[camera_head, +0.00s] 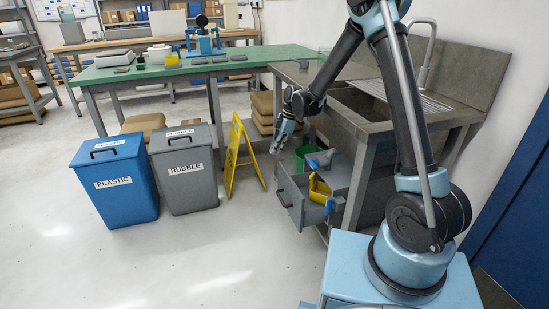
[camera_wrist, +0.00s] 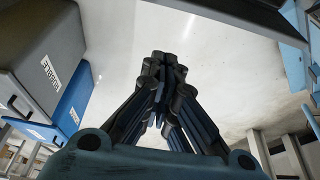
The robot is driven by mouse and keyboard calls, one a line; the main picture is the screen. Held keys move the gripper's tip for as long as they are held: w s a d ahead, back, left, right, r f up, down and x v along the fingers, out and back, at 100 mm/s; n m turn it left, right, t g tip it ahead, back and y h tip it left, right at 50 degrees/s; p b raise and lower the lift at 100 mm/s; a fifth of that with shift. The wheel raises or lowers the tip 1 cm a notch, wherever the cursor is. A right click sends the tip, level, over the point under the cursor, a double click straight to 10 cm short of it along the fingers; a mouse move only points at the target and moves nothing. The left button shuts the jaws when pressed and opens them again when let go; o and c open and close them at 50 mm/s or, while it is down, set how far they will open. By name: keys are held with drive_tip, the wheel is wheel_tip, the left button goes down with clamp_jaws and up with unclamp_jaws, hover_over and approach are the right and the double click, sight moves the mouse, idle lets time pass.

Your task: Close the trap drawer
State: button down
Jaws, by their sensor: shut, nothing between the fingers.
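The trap drawer (camera_head: 292,204) is grey and stands pulled out beneath the grey sink bench in the head view. A yellow item (camera_head: 319,188) and blue items show in and around it; their exact shapes are hard to tell. My gripper (camera_head: 274,149) is above the drawer and slightly left of it, pointing down and apart from it. In the wrist view my gripper (camera_wrist: 163,62) has its dark fingers together, with nothing between them. A dark grey edge crosses the top right of the wrist view; I cannot tell whether it is the drawer.
The sink bench (camera_head: 355,125) stands right of the drawer. A yellow folding sign (camera_head: 232,160), a grey rubble bin (camera_head: 184,172) and a blue plastic bin (camera_head: 117,183) stand to the left. A green-topped table (camera_head: 150,73) is behind. The floor in front is clear.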

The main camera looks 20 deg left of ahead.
drive_tip(key=s+a+t+h, duration=0.4)
drive_tip(key=a+h, duration=0.1)
drive_tip(key=a, duration=0.1)
drive_tip(key=w+d+f, duration=0.4)
drive_tip(key=d+f, duration=0.1)
drive_tip(key=f, duration=0.4)
drive_tip(key=shift+f, duration=0.3)
idle(0.6)
